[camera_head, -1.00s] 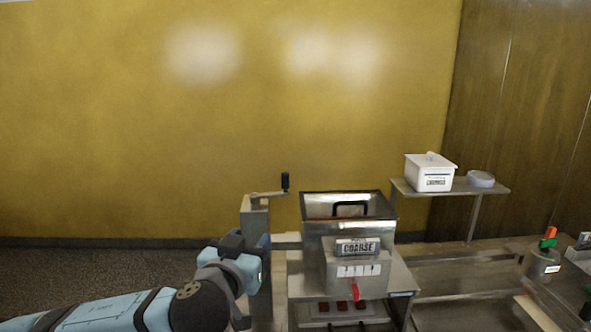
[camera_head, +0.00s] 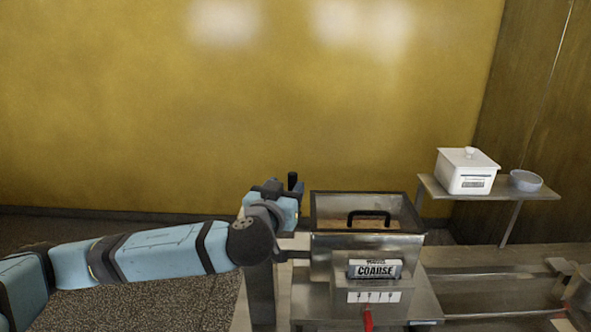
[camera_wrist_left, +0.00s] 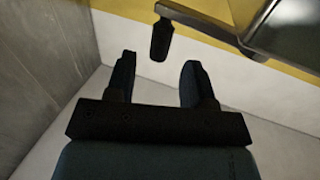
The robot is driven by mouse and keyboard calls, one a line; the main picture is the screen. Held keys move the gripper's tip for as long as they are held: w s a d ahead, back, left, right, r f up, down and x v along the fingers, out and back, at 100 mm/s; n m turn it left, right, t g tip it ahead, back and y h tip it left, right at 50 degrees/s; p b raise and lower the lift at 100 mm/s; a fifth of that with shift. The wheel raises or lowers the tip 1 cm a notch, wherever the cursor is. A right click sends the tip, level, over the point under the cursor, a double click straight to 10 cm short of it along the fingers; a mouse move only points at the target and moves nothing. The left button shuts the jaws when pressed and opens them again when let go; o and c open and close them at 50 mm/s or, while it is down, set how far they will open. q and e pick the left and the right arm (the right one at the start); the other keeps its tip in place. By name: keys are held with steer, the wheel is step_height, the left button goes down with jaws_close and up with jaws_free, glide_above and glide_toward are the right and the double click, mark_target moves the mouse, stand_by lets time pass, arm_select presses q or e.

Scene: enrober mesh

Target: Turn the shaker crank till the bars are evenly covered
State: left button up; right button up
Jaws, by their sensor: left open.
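The shaker crank's black handle (camera_head: 292,181) stands upright just behind my left gripper (camera_head: 273,189) in the head view. In the left wrist view the crank handle (camera_wrist_left: 161,40) is just beyond the tips of my left gripper (camera_wrist_left: 157,62), roughly in line with the gap. The fingers are apart, with nothing between them. The crank arm (camera_wrist_left: 205,25) runs right from the handle. The metal shaker hopper (camera_head: 330,243), labelled COARSE, holds tan crumbs (camera_head: 365,221) and stands right of the gripper. The bars are out of view. My right gripper is not in view.
A red lever (camera_head: 368,320) hangs at the hopper's front. A white lidded tub (camera_head: 466,176) and a small bowl (camera_head: 525,181) stand on a raised shelf at right. A metal conveyor frame (camera_head: 490,262) extends right. A yellow wall (camera_head: 130,100) is behind.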

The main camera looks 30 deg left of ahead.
mark_target(291, 182)
arm_select(q)
steer(key=w, duration=0.3)
steer(key=w+p, duration=0.1)
steer(key=shift+w+a+r, duration=0.2)
steer(key=shift+w+a, duration=0.2)
steer(key=shift+w+a+f, duration=0.15)
steer(key=shift+w+f, duration=0.05)
steer(key=shift+w, duration=0.7)
jaws_close()
